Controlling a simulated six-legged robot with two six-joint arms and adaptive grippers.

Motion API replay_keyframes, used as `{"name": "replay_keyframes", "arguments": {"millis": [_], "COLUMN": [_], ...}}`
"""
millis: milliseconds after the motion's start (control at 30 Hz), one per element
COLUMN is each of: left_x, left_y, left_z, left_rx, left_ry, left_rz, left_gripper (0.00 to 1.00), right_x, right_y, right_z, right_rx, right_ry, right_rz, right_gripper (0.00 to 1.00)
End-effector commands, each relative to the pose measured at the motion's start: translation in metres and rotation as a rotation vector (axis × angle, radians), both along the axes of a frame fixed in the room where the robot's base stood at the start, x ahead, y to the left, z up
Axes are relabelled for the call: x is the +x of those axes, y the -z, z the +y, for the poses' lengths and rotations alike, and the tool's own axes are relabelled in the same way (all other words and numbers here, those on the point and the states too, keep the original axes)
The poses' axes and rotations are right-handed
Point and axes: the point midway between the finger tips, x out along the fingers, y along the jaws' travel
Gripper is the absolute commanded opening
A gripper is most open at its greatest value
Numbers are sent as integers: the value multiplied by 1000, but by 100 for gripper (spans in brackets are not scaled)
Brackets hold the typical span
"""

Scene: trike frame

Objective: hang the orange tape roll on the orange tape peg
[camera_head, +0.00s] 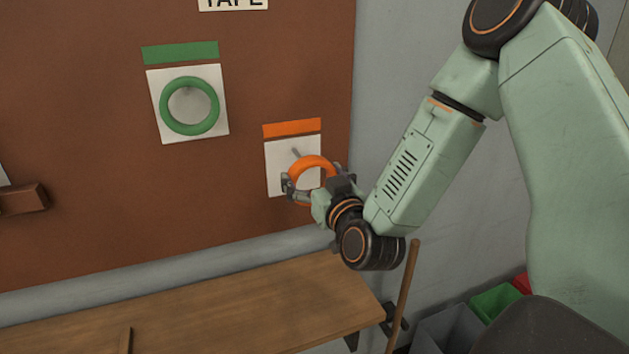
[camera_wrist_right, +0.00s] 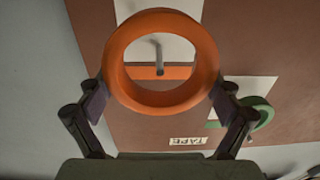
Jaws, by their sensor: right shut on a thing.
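The orange tape roll (camera_head: 314,162) is in my right gripper (camera_head: 318,186), in front of the white panel (camera_head: 278,180) under the orange strip (camera_head: 292,128). In the right wrist view the orange tape roll (camera_wrist_right: 117,50) sits between the two fingers of my right gripper (camera_wrist_right: 160,98), which touch its sides. The orange tape peg (camera_head: 296,153) is a short grey pin on that panel. In the right wrist view the peg (camera_wrist_right: 158,52) shows through the roll's opening. I cannot tell whether the peg's tip is inside the ring. My left gripper is not in view.
A green tape roll (camera_head: 190,106) hangs on its white panel up left, under a green strip (camera_head: 180,53). A wooden bench (camera_head: 230,305) lies below the brown board (camera_head: 90,130). A wooden stick (camera_head: 404,295) and bins (camera_head: 493,302) are at the lower right.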

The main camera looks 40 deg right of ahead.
Motion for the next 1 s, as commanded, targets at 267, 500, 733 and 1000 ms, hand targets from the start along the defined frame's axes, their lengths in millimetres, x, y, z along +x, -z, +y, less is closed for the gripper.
{"name": "replay_keyframes", "arguments": {"millis": [267, 500, 733, 1000], "left_x": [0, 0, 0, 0], "left_y": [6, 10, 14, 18], "left_z": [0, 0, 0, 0], "left_rx": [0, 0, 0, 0], "left_ry": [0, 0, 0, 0], "left_rz": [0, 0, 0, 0], "left_gripper": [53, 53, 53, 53], "right_x": [14, 26, 38, 51], "right_y": [1, 1, 2, 2], "right_z": [-3, -6, -9, -12], "right_rx": [-2, 0, -2, -1], "right_ry": [0, -1, 0, 0], "right_rz": [-1, -2, -1, -2], "right_gripper": [58, 58, 58, 58]}}
